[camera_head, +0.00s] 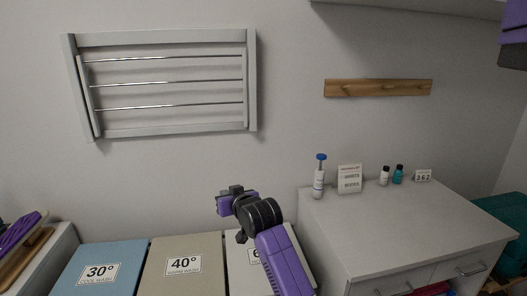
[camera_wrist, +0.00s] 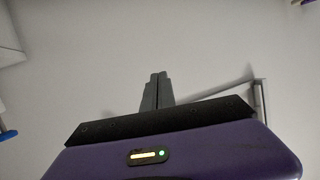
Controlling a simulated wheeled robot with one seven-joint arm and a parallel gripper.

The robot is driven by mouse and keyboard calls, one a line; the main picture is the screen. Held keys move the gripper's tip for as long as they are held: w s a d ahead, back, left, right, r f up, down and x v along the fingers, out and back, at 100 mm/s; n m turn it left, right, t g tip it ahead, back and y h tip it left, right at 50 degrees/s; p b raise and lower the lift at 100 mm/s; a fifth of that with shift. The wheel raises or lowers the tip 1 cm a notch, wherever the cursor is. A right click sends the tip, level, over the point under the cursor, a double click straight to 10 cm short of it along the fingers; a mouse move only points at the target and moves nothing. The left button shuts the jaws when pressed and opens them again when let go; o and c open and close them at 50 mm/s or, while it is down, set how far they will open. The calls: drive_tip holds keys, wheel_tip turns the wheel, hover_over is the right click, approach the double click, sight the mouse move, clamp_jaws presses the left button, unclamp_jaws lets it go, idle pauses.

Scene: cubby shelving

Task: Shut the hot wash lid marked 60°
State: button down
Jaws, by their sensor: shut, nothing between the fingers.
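The hot wash lid (camera_head: 240,280) is the pale one at the right of the row of lids. Its label starts with a 6; my arm covers the rest of the label and much of the lid. The visible part looks level with its neighbours, lying flat. My gripper (camera_head: 236,190) is raised above the back of the lids, in front of the wall. In the wrist view its two fingers (camera_wrist: 158,76) are together with nothing between them, against bare wall.
The blue 30° lid (camera_head: 125,254) and beige 40° lid (camera_head: 192,252) lie flat to the left. A counter (camera_head: 400,225) with a pump bottle (camera_head: 319,180) and small bottles stands at the right. A drying rack (camera_head: 165,130) hangs on the wall above.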

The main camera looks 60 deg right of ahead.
drive_tip(key=d+r+m+g+p, duration=0.15)
drive_tip(key=d+r+p, duration=0.25)
drive_tip(key=d+r, duration=0.9)
drive_tip(key=s+d+r+m+g+y+p, duration=0.1)
drive_tip(key=s+d+r+g, duration=0.1)
drive_tip(key=s+r+g, duration=0.3)
drive_tip(key=s+a+f+p+x, duration=0.1)
drive_tip(key=p+x, duration=0.1)
drive_tip(key=x, duration=0.8)
drive_tip(key=s+a+p, duration=0.1)
drive_tip(key=s+a+f, duration=0.1)
drive_tip(key=shift+s+a+f+p, duration=0.15)
drive_tip(key=shift+a+f+p, duration=0.1)
drive_tip(key=shift+f+p, duration=0.1)
